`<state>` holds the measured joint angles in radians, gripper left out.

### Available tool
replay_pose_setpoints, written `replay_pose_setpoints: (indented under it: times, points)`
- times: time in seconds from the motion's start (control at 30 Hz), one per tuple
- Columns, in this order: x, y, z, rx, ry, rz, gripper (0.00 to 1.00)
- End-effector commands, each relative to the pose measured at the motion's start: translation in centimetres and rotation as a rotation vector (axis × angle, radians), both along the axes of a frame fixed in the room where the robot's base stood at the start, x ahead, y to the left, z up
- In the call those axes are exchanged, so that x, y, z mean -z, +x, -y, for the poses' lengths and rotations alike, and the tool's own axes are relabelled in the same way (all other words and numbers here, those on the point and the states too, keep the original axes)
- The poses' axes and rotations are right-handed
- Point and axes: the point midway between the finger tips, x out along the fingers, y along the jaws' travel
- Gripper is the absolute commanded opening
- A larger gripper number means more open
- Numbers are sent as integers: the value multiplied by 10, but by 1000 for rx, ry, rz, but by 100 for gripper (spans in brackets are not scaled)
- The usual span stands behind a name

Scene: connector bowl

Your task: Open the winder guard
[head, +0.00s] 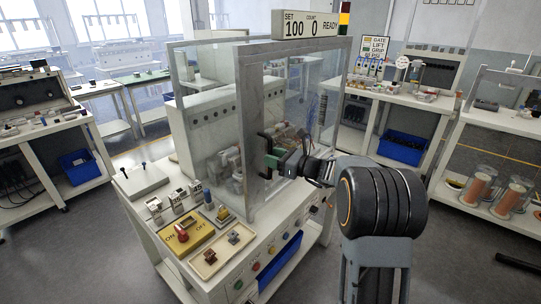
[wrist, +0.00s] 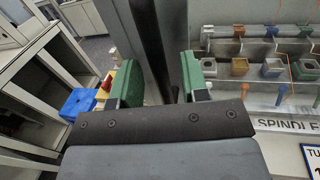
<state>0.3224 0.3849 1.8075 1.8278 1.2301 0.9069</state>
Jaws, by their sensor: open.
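The winder guard (head: 285,95) is a clear-panelled box with a grey metal frame, standing over the winder on the bench; it looks closed. A black bar handle (head: 262,148) is fixed to its near upright post. My gripper (head: 272,160) is at the handle, with its green finger pads apart. In the wrist view the dark handle bar (wrist: 150,45) runs between the two open fingers (wrist: 160,85), with the grey guard post behind it. Whether either pad touches the bar cannot be told. The spindles behind the panel are partly hidden by my wrist.
A control panel with a yellow ON/OFF switch plate (head: 186,236) lies below the guard. Side shelves with a blue bin (head: 402,147) stand at right. Open grey floor lies at the lower left.

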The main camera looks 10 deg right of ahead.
Motion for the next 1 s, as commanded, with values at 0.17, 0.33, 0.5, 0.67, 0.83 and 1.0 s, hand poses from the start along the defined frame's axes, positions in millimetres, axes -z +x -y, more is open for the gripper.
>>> replay_pose_setpoints:
  times: [0.17,0.33,0.5,0.67,0.83,1.0]
  points:
    - [0,8,-9,0,-1,1,41]
    - [0,10,-11,0,0,0,41]
    - [0,10,-11,0,-1,1,41]
    - [0,10,-11,0,-1,1,29]
    - [0,10,-11,0,-1,1,12]
    - [0,10,-11,1,-1,1,0]
